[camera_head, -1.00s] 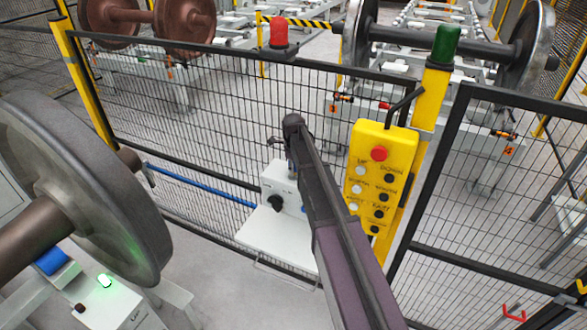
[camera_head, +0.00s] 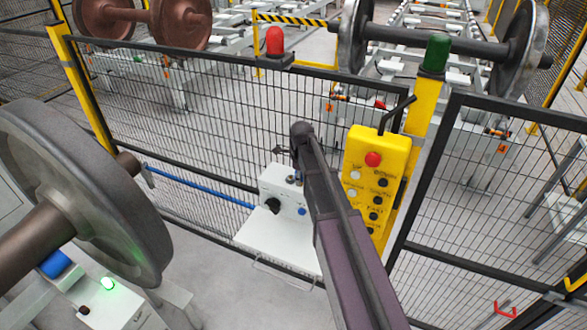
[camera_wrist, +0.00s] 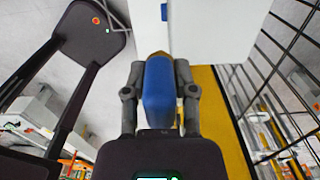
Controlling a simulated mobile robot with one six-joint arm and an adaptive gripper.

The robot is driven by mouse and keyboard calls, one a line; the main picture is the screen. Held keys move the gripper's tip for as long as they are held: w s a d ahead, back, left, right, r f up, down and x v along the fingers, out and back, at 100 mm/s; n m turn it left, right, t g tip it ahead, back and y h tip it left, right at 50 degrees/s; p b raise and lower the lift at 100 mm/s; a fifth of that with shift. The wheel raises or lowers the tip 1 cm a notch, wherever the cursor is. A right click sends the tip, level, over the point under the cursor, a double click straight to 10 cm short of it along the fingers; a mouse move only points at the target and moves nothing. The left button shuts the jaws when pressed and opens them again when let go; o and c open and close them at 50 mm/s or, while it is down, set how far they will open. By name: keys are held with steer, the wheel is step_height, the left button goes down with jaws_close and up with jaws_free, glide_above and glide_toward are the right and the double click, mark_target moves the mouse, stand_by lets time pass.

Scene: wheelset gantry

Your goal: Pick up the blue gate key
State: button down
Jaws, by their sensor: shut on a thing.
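The blue gate key (camera_wrist: 159,92) is between the two fingers of my gripper (camera_wrist: 160,95) in the wrist view. The fingers are shut on its blue head. A brass-coloured tip shows at its far end, beside the white box (camera_wrist: 215,30); I cannot tell whether it touches or sits in the box. In the head view, my gripper (camera_head: 283,151) is small and dark above the white box (camera_head: 276,190) by the fence. The key cannot be made out there.
A yellow button pendant (camera_head: 366,190) hangs right of my arm. Black mesh fence (camera_head: 180,110) stands behind the box. A large wheelset (camera_head: 85,190) is at left. A blue bar (camera_head: 200,187) runs along the fence. Grey floor (camera_head: 220,285) is clear in front.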

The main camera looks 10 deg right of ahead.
steer(key=s+d, duration=0.1)
steer(key=s, duration=0.6)
steer(key=shift+d+r+p, duration=0.3)
steer(key=shift+d, duration=0.05)
steer(key=shift+f, duration=0.1)
step_height(320, 180, down, 16)
steer(key=b, duration=1.6)
steer(key=shift+s, duration=0.15)
